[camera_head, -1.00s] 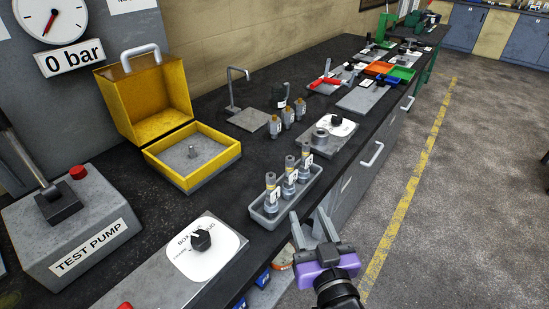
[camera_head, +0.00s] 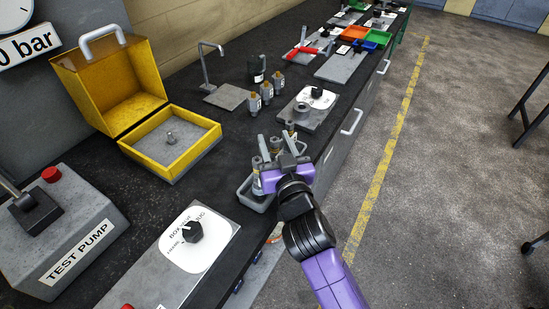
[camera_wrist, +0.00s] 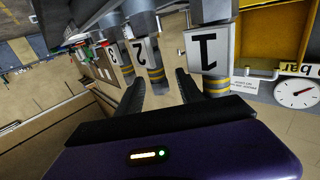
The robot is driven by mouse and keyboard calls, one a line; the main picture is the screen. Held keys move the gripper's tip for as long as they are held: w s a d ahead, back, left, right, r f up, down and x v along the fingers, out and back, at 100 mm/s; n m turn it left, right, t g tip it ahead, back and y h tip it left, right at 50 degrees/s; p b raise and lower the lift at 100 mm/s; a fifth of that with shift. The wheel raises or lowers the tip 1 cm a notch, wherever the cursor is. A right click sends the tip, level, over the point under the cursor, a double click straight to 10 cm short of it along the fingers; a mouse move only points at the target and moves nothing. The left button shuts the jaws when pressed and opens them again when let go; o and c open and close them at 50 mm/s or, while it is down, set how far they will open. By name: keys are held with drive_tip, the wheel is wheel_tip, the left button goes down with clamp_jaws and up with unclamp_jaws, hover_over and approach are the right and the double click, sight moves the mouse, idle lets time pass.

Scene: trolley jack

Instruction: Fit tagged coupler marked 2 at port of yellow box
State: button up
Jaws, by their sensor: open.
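The coupler marked 2 (camera_wrist: 150,58) is a grey cylinder with yellow bands and a white tag. In the wrist view it stands ahead of my open gripper (camera_wrist: 164,88), roughly in line with the gap between the fingers. The coupler marked 1 (camera_wrist: 208,55) is larger and to its right, and the one marked 3 (camera_wrist: 118,58) is to its left. In the head view my gripper (camera_head: 277,150) is over the grey tray (camera_head: 250,197) and partly hides the couplers.
A test pump (camera_head: 65,240) and a panel with a black knob (camera_head: 190,232) are at the front left. Several small brass-topped fittings (camera_head: 266,92) stand behind the tray. A plate with a ring (camera_head: 302,110) lies beyond it.

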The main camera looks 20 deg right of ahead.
drive_tip(key=shift+w, duration=0.1)
drive_tip(key=shift+c, duration=0.2)
clamp_jaws()
idle(1.2)
